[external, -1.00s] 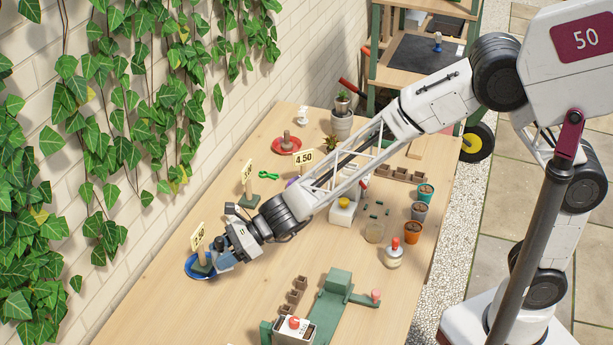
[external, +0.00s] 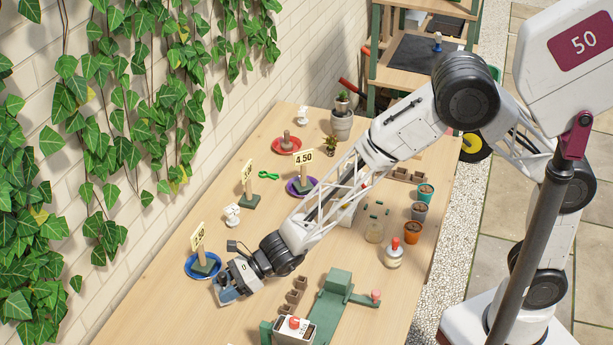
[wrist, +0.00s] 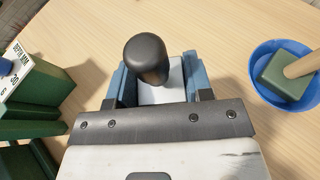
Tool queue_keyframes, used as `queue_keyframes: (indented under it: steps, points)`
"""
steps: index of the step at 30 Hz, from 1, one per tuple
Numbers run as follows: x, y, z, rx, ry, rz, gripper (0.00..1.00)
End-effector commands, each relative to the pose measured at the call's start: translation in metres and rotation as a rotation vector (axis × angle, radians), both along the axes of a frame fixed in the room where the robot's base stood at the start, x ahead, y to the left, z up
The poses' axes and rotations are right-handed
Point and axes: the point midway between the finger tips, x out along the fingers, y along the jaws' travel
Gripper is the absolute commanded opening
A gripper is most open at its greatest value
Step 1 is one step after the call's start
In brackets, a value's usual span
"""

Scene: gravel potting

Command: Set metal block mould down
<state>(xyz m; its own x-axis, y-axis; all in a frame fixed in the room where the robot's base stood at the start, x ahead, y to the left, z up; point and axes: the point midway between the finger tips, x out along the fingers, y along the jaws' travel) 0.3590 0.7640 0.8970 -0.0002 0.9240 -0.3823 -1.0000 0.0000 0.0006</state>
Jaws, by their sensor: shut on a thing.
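My gripper (external: 226,292) is low over the near left part of the wooden table in the external view. In the wrist view my gripper (wrist: 159,78) has its blue fingers shut on the metal block mould (wrist: 176,88), a pale grey block with a dark rounded knob on top. The mould is largely hidden by the knob and fingers, and in the external view I cannot pick it out clearly. Whether its underside touches the table I cannot tell.
A blue saucer (wrist: 259,92) holding a sign's green base is close on the right in the wrist view. A green fixture with a depth label (wrist: 28,85) stands on the left. Bare wood (external: 170,310) lies left of my gripper; brown blocks (external: 295,295) stand to its right.

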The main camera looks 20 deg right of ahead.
Motion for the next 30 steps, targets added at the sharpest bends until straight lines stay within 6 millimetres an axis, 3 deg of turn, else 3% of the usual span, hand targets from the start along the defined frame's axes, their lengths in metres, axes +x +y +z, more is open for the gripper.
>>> queue_keyframes:
  steps: [11, 30]
  points:
    - [0.006, 0.013, -0.001, 0.000, 0.000, 0.000, 0.18]
    - [0.041, 0.087, -0.009, 0.000, -0.001, 0.000, 0.18]
